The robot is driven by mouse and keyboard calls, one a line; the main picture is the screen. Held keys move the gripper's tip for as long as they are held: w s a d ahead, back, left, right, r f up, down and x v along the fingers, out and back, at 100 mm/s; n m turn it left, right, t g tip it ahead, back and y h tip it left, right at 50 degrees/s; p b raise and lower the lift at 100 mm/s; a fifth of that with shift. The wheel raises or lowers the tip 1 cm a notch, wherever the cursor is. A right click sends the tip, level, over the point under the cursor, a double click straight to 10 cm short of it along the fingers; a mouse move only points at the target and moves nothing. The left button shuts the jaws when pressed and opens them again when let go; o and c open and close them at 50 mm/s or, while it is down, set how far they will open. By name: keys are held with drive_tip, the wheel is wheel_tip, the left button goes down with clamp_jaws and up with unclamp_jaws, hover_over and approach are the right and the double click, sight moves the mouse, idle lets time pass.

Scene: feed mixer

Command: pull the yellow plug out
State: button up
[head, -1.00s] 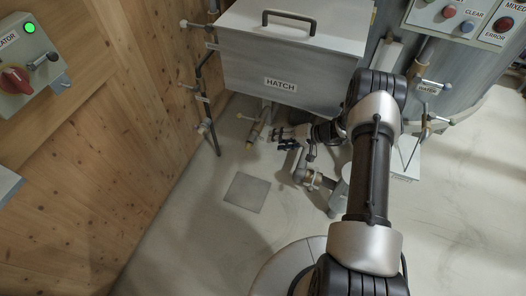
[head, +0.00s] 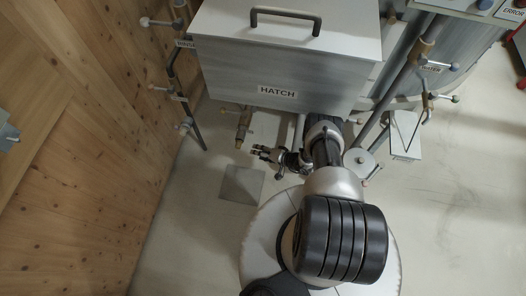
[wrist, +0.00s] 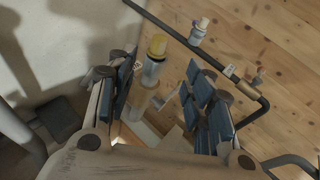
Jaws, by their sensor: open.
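The yellow plug (wrist: 158,45) shows in the wrist view as a yellow cap on the end of a pale grey pipe. My gripper (wrist: 163,78) is open, with its blue-padded fingers to the left and right of the line of that pipe. The plug appears beyond the fingertips, nearer the left finger; I cannot tell the exact gap. In the head view my gripper (head: 258,154) is low under the hatch box, just right of and below a brass-coloured pipe end (head: 243,128). I cannot make out the yellow plug in the head view.
Thin pipes with valves (head: 184,98) run along the wooden wall (head: 90,170) at left. A dark pipe (wrist: 190,45) and a small bottle-like fitting (wrist: 199,30) lie beyond the right finger. Floor near the square plate (head: 242,184) is clear.

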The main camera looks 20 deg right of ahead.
sight(239, 142)
drive_tip(key=b+x, duration=1)
drive_tip(key=x, duration=0.5)
drive_tip(key=shift+d, duration=0.1)
drive_tip(key=shift+c, duration=0.6)
clamp_jaws()
